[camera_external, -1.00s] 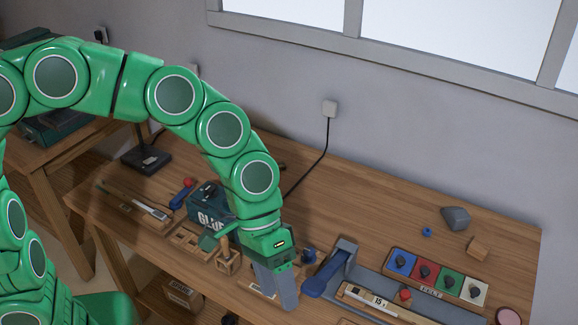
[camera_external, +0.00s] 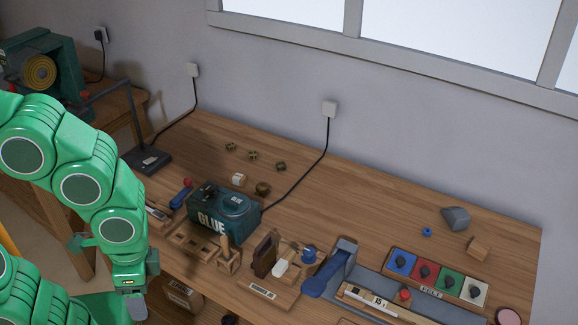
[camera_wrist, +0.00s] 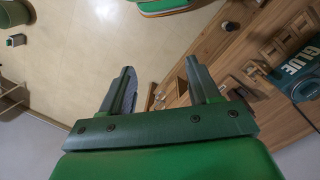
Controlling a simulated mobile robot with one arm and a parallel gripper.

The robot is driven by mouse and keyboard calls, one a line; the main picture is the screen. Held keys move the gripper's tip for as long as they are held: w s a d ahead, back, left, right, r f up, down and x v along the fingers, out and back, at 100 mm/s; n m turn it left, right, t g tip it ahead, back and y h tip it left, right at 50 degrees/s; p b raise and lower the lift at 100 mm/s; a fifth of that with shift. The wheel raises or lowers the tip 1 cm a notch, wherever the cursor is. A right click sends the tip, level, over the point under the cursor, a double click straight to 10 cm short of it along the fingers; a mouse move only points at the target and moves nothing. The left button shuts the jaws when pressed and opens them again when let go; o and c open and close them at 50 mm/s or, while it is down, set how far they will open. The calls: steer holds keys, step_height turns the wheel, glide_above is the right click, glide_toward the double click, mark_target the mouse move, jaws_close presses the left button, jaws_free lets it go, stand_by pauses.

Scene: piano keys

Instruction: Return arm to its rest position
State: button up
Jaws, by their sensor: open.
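My green arm is folded in at the left of the external view. My gripper (camera_external: 137,306) hangs low in front of the workbench (camera_external: 330,185), off its left front edge and apart from everything on it. In the wrist view my gripper (camera_wrist: 160,80) shows two dark fingers spread wide with nothing between them. Beyond the fingers are the pale floor (camera_wrist: 60,55) and the bench's side.
The teal glue box (camera_external: 222,214) stands on the bench, with a wooden holder (camera_external: 196,241) before it. A lamp (camera_external: 146,160) stands at the bench's left. A blue-grey lever press (camera_external: 332,270) and felt tray (camera_external: 437,276) are further right. A green machine (camera_external: 40,70) stands on another table.

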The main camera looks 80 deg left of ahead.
steer(key=shift+s+a+f, duration=0.15)
steer(key=shift+s+a, duration=0.1)
steer(key=shift+s, duration=0.45)
steer(key=shift+s+a+f, duration=0.15)
steer(key=shift+s+a, duration=0.1)
steer(key=shift+s, duration=0.4)
